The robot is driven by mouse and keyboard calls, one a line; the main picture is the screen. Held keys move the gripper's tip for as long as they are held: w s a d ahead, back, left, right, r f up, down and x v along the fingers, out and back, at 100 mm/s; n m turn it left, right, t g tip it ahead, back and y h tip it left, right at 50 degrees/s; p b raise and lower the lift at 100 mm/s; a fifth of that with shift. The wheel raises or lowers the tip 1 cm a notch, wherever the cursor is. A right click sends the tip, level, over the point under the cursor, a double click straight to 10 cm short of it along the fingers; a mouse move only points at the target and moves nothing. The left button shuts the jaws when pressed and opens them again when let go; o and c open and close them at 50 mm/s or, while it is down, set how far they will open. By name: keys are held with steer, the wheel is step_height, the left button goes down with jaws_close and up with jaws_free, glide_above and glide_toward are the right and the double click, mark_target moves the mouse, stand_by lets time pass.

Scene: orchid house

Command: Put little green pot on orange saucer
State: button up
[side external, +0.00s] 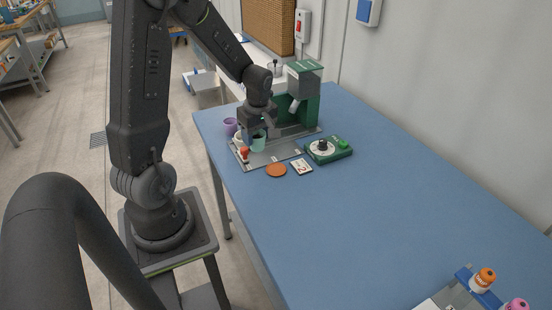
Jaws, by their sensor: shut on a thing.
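The little green pot (259,145), pale mint in colour, is at the grey tray on the blue table's far left part. My gripper (256,132) points down over it, shut on the pot, with its fingers at the upper part. I cannot tell whether the pot touches the tray or is slightly lifted. The orange saucer (276,170) lies flat on the blue table just in front of the tray, below and right of the pot, with nothing on it.
The grey tray (274,153) also bears a purple pot (231,127), a white item and a small red-topped item (245,154). A numbered card (301,167) lies beside the saucer. A green device with a dial (328,150) and a tall green machine (303,95) stand close by. The table's middle is clear.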

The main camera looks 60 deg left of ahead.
steer(key=w+d+f, duration=0.1)
steer(key=w, duration=0.1)
steer(key=w+d+f, duration=0.2)
steer(key=shift+w+f, duration=0.1)
steer(key=shift+w, duration=0.05)
steer(key=shift+d+f, duration=0.1)
steer(key=shift+f, duration=1.95)
steer(key=shift+f, duration=0.15)
steer(key=o, duration=1)
steer(key=shift+c, duration=0.2)
